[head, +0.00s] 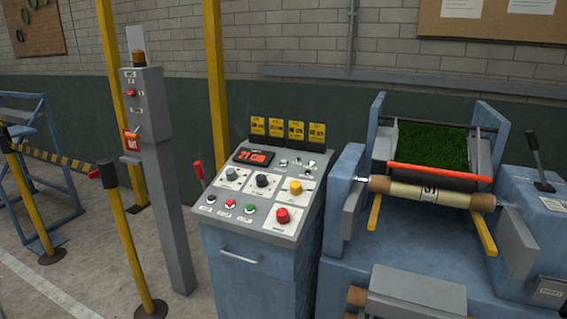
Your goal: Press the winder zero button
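A blue control console (235,274) stands in the middle of the head view with a sloped grey panel. A red digital display (253,157) is at the panel's upper left. Along its lower edge are a row of small buttons, including a red button (229,204) and a green button (249,209), and a large red mushroom button (283,215). Above them are dark knobs (262,181) and a yellow knob (296,187). The labels are too small to read, so I cannot tell which is the winder zero button. Neither of my grippers is in view.
A blue winder machine (335,293) with a roll (425,194) and green turf (433,147) stands to the right. A grey post (168,215) with a red switch and yellow barrier posts (129,250) stand to the left. Concrete floor is open at the lower left.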

